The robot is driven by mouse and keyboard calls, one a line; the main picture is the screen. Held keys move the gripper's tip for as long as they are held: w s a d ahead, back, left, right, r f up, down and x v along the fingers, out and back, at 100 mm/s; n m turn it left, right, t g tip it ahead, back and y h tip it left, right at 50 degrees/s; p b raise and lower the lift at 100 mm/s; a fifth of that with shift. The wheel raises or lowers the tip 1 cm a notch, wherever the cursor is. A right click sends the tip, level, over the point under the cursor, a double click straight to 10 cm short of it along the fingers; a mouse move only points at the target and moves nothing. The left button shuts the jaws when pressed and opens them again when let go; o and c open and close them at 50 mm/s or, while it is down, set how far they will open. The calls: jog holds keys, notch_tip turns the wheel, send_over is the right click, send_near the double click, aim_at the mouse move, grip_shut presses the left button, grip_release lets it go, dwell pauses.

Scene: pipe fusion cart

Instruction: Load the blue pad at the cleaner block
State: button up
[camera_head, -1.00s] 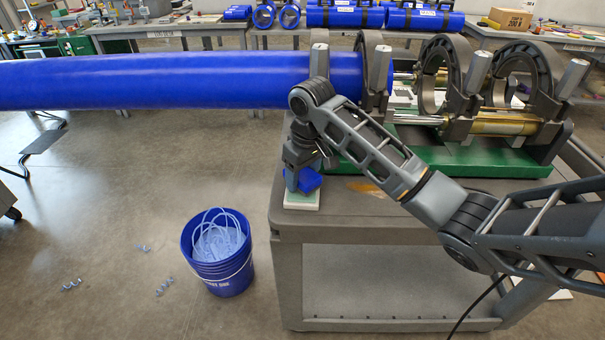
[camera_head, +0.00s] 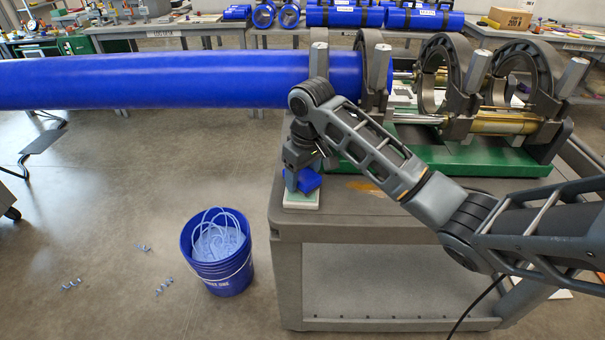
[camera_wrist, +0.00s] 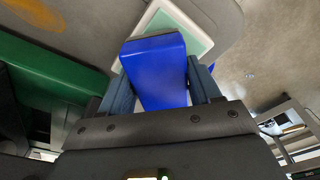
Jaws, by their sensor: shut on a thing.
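The blue pad (camera_head: 304,181) is a small blue block at the cart's left front corner, and it also fills the middle of the wrist view (camera_wrist: 157,75). My gripper (camera_head: 303,172) points down and is shut on the pad, with one finger on each side in the wrist view (camera_wrist: 160,92). The cleaner block (camera_head: 302,200) is a pale slab under the pad, and its white rim and greenish top show in the wrist view (camera_wrist: 205,32). The pad is over or against the block; I cannot tell if they touch. The arm partly hides the pad.
The grey cart (camera_head: 390,215) carries a green-based fusion machine (camera_head: 450,158) with dark ring clamps. A long blue pipe (camera_head: 150,80) runs left from it above my gripper. A blue bucket (camera_head: 217,275) with pale shavings stands on the floor. Floor to the left is mostly clear.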

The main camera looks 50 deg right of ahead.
aim_at(301, 172)
jog(key=shift+f, duration=0.55)
dwell(1.9)
notch_tip(301, 172, up, 5)
jog(key=p, duration=0.4)
jog(key=shift+f, duration=0.1)
jog(key=shift+r, duration=1.2)
